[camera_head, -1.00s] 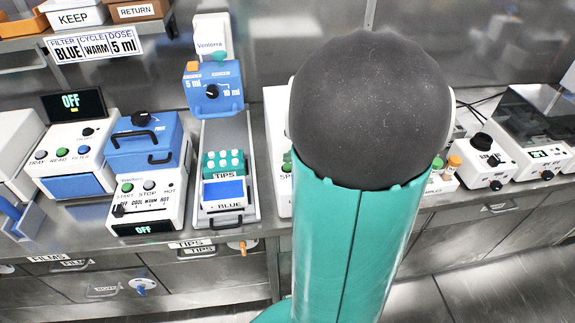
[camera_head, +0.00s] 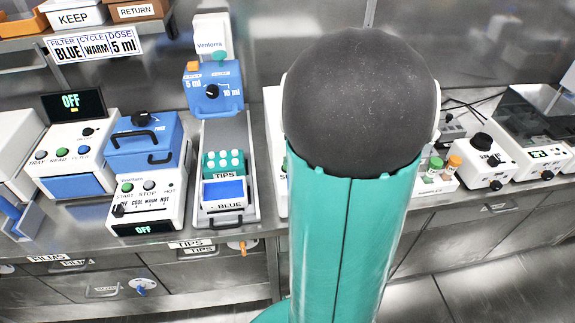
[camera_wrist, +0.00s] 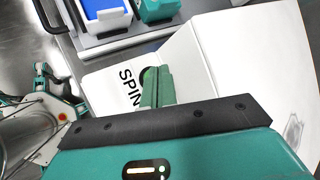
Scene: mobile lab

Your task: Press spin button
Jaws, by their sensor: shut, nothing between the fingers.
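In the wrist view a white machine (camera_wrist: 240,60) carries a black SPIN label (camera_wrist: 129,86) on its pale front panel. The spin button (camera_wrist: 146,74) is a small round spot beside the label, largely hidden behind my fingers. My gripper (camera_wrist: 157,82) is shut and empty, with its green fingertips over the button. I cannot tell whether they touch it. In the head view only the left edge of the white machine (camera_head: 274,150) shows. My arm hides the rest of it and my gripper.
Left of the white machine stands a grey-white dispenser with a blue head (camera_head: 215,92) and a green tip rack (camera_head: 222,163). A white and blue unit (camera_head: 145,195) is further left. Sample vials (camera_head: 436,168) and a small white device (camera_head: 487,160) stand to the right.

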